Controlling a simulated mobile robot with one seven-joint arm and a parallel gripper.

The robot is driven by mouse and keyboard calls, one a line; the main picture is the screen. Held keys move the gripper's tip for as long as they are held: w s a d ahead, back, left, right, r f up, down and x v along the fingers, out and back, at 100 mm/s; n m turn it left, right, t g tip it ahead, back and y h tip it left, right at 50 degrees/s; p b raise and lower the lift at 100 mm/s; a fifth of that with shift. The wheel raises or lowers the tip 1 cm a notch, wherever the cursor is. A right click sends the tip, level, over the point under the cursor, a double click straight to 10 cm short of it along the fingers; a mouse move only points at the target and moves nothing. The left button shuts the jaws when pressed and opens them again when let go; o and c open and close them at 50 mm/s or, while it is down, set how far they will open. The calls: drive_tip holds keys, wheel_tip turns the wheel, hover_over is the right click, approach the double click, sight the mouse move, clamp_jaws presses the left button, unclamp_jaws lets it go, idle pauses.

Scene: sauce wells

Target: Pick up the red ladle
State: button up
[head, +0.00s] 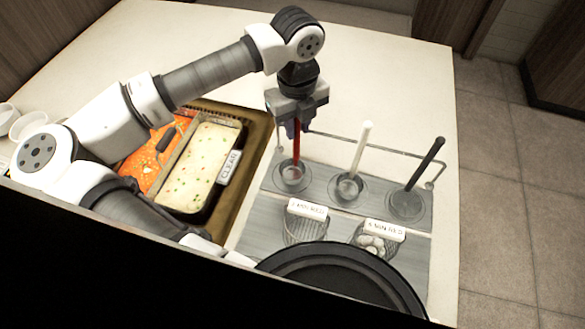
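The red ladle (296,151) stands nearly upright in the leftmost well (291,178) of a grey rack. Its bowl end is down in the well and not clearly visible. My gripper (297,128) points down at the top of the red handle, with its dark fingers around or right beside it. The handle's upper end is hidden by the gripper. The fingers are too small and dark to tell whether they are closed on the handle.
A white-handled ladle (362,148) and a black-handled ladle (426,163) stand in wells to the right. A thin metal rail (350,139) runs behind them. Labelled wire baskets (303,229) sit in front. Food trays (210,165) lie left. The back counter (400,80) is clear.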

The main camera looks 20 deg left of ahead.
clamp_jaws()
drive_tip(key=shift+r, duration=0.1)
